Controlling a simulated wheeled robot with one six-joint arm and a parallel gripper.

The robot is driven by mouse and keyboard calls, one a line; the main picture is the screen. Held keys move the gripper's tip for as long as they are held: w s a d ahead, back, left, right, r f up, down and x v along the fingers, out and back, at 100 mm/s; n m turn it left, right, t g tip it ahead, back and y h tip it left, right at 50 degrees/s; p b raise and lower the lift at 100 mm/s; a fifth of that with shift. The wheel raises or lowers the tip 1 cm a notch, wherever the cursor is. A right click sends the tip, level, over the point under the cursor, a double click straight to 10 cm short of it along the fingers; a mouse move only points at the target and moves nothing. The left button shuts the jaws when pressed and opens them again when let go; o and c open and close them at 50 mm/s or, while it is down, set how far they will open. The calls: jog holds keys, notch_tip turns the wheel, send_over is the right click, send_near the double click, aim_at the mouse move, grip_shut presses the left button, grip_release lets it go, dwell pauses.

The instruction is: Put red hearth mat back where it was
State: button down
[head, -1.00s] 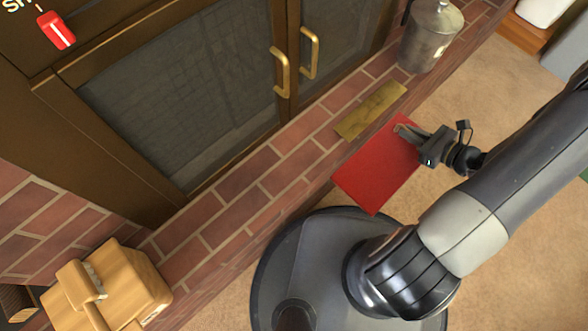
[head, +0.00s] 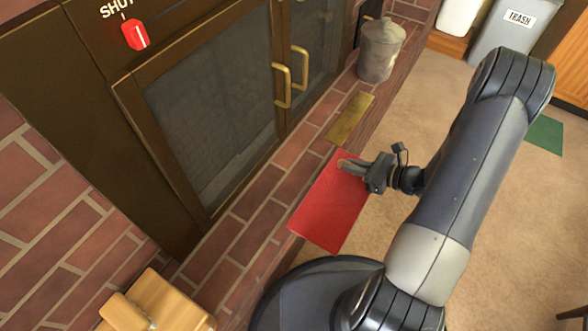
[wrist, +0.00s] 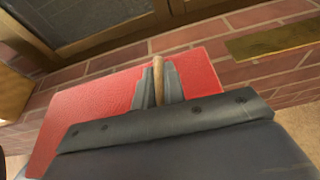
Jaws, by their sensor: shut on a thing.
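The red hearth mat (head: 332,212) is a flat red rectangle held out at the edge of the brick hearth. My gripper (head: 345,165) is shut at the mat's upper edge, on a small tan piece that shows between the fingers in the wrist view (wrist: 158,80). The mat also shows in the wrist view (wrist: 105,103), spreading to both sides of the fingers. It overlaps the hearth edge in the head view; I cannot tell whether it touches the bricks.
The brick hearth (head: 262,190) runs below the fireplace doors with brass handles (head: 283,87). A brass plate (head: 350,118) lies on the hearth beyond the mat. A metal canister (head: 381,50) stands further back. A wooden box (head: 160,302) is at the lower left.

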jog(key=w+a+b, duration=0.3)
jog(key=w+a, duration=0.6)
jog(key=a, duration=0.4)
jog(key=f+b, duration=0.2)
jog(key=f, duration=0.1)
jog(key=f+b, duration=0.2)
jog(key=f, duration=0.2)
jog(key=shift+s+a, duration=0.1)
jog(key=shift+a, duration=0.1)
jog(key=shift+a+f, duration=0.1)
jog(key=shift+f, duration=0.05)
jog(key=c, duration=1.5)
grip_release()
